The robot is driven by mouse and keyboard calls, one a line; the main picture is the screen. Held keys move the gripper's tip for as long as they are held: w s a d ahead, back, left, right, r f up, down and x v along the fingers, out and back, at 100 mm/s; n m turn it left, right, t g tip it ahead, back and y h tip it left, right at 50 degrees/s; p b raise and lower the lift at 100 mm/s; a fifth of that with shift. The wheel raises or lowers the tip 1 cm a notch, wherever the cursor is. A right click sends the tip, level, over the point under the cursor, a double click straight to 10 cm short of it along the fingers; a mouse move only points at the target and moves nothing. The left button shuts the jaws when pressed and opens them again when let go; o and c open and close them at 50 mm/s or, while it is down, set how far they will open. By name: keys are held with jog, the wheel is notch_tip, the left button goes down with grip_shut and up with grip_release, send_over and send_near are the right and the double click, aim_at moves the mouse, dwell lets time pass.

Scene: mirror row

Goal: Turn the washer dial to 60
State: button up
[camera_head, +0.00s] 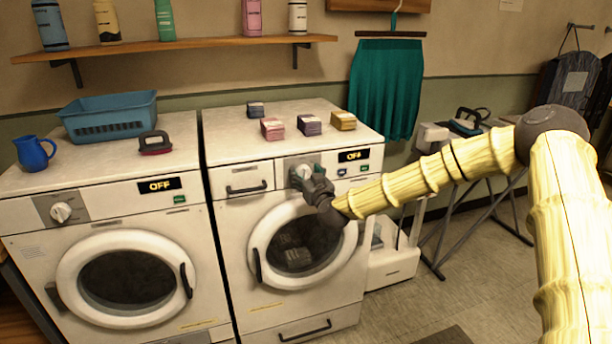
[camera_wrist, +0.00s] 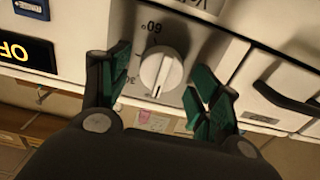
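The washer (camera_head: 225,215) is the right white machine, with a drawer, a dial and a lit display (camera_head: 353,156) reading OFF. Its round white dial (camera_wrist: 162,71) has a raised grip bar with a dark mark at its lower end in the wrist view. A printed 60 (camera_wrist: 153,27) sits above the dial there; another number at lower left is partly hidden. My gripper (camera_head: 308,180) is at the dial, which also shows in the head view (camera_head: 304,171). In the wrist view my gripper (camera_wrist: 161,75) is open, its green-padded fingers on either side of the dial with gaps visible.
A second machine (camera_head: 25,215) with its own dial (camera_head: 61,212) stands left. Small boxes (camera_head: 309,125) lie on the washer top. A blue basket (camera_head: 108,117), a jug (camera_head: 33,152) and a shelf (camera_head: 180,46) are farther left.

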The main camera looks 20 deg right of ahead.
jog(key=c, duration=0.9)
jog(key=shift+c, duration=0.2)
